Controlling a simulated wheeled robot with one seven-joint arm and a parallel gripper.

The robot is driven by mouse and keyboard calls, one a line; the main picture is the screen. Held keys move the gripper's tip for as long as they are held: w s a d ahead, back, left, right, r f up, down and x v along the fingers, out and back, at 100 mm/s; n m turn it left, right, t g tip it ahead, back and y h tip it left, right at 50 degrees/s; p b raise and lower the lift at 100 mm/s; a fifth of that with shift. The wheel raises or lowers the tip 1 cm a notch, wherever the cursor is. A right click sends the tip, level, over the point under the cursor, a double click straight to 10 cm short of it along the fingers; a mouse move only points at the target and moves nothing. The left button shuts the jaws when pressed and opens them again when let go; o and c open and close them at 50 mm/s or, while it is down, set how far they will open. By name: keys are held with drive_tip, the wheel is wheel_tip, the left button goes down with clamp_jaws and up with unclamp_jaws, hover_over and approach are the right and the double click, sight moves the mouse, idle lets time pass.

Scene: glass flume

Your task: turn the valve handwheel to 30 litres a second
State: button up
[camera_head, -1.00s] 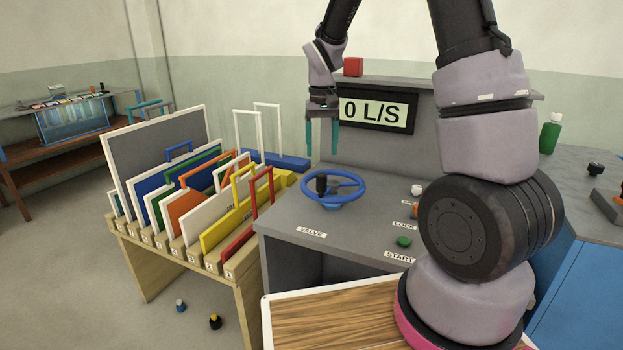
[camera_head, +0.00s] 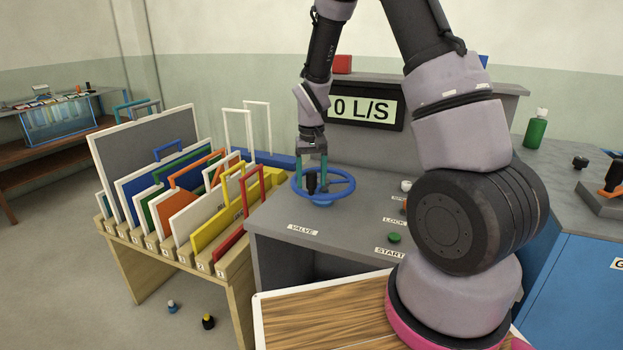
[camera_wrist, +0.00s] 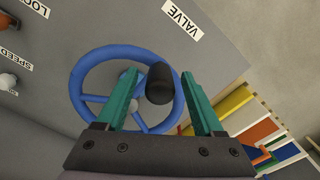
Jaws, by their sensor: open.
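The blue valve handwheel (camera_head: 342,190) lies flat on the grey console, with a black upright knob (camera_head: 311,182) on its rim. It also shows in the wrist view (camera_wrist: 80,78), with the black knob (camera_wrist: 159,84) between my fingers. My gripper (camera_head: 311,178) points down over the wheel's left part, open, with its teal fingers on either side of the knob. I cannot tell whether a finger touches it. The display (camera_head: 362,109) reads "0 L/S"; my arm is close to its left edge, so a digit there may be hidden.
A rack (camera_head: 150,250) of coloured framed panels stands left of the console. A green START button (camera_head: 394,238) and a white knob (camera_head: 406,185) sit right of the wheel. A red block (camera_head: 342,64) is on the ledge above. My arm covers the console's right side.

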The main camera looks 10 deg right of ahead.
clamp_jaws()
idle(1.3)
